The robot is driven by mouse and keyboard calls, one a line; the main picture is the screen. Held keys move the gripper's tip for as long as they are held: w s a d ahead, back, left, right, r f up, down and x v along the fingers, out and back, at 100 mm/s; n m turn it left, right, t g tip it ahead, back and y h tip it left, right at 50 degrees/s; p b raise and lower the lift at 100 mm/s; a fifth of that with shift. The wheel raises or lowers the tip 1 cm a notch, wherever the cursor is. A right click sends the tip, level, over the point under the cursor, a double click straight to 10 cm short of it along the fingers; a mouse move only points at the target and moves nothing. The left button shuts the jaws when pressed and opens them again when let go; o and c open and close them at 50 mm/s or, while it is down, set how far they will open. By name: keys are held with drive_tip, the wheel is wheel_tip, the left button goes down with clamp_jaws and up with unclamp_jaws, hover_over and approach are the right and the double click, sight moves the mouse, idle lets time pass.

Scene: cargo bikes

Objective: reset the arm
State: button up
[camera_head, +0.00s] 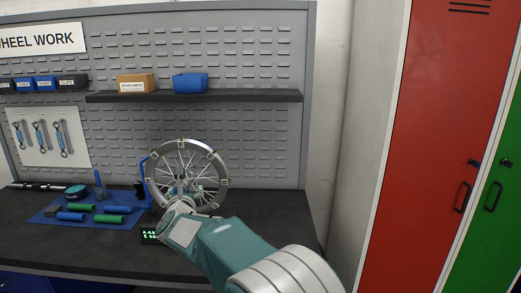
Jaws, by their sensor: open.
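My arm reaches in from the lower right over the dark workbench. My gripper (183,187) is at its far end, in front of the spoked wheel (219,165). The wheel stands upright near the bench's middle, with small pale tags around its rim. The jaws look small against the spokes, and I see nothing held between them. I cannot tell whether the gripper touches the wheel. My wrist hides the wheel's lower part.
A blue mat (50,219) with green and blue grips lies at the left of the bench (60,255). A shelf (240,97) holds a cardboard box (135,84) and a blue bin (190,83). A small lit display (149,236) sits under my wrist.

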drive_tip(key=s+d+r+n+g+y, duration=0.1)
drive_tip(key=s+d+r+n+g, duration=0.15)
drive_tip(key=s+d+n, duration=0.6)
drive_tip(key=s+d+r+n+g+y, duration=0.1)
drive_tip(key=s+d+r+n+g, duration=0.3)
drive_tip(key=d+n, duration=0.65)
drive_tip(key=s+d+f+n+g+h, duration=0.1)
drive_tip(key=s+d+f+n, duration=0.3)
drive_tip(key=s, duration=0.5)
drive_tip(key=s+d+f+n+g+h, duration=0.2)
drive_tip(key=s+d+n, duration=0.3)
drive_tip(key=s+d, duration=0.4)
drive_tip(key=s+d+f+n+g+h, duration=0.1)
drive_tip(key=s+d+f+n+h, duration=0.1)
drive_tip(key=s+d+f+n, duration=0.3)
drive_tip(key=s+d, duration=0.1)
drive_tip(key=s, duration=0.3)
drive_tip(key=shift+s+d+f+n+g, duration=0.2)
drive_tip(key=shift+s+f+n+g, duration=0.1)
drive_tip(key=shift+g, duration=0.05)
